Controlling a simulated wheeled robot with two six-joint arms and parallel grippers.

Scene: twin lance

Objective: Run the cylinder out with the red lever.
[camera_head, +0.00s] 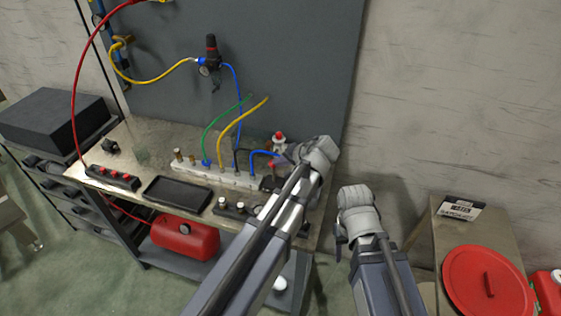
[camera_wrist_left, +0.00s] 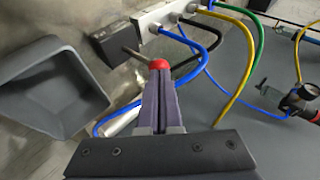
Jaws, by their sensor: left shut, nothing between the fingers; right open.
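The red lever is a thin rod with a red ball knob (camera_wrist_left: 159,64), reaching out of a dark block (camera_wrist_left: 112,42) in the left wrist view. The red knob also shows in the head view (camera_head: 272,164), at the bench's right end. My left gripper (camera_wrist_left: 160,82) is shut and empty, its fingertips right at the knob; I cannot tell whether they touch. A silver cylinder-like body (camera_wrist_left: 122,120) lies partly hidden behind the fingers. My right gripper (camera_head: 339,244) is open, off the bench's right end, its fingers mostly hidden.
A white valve manifold (camera_head: 215,174) with blue, green, yellow and black hoses stands on the bench (camera_head: 145,150). A black tray (camera_head: 178,193) lies in front. A red tank (camera_head: 185,236) sits below. A grey open bin (camera_wrist_left: 50,88) is near my left gripper.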

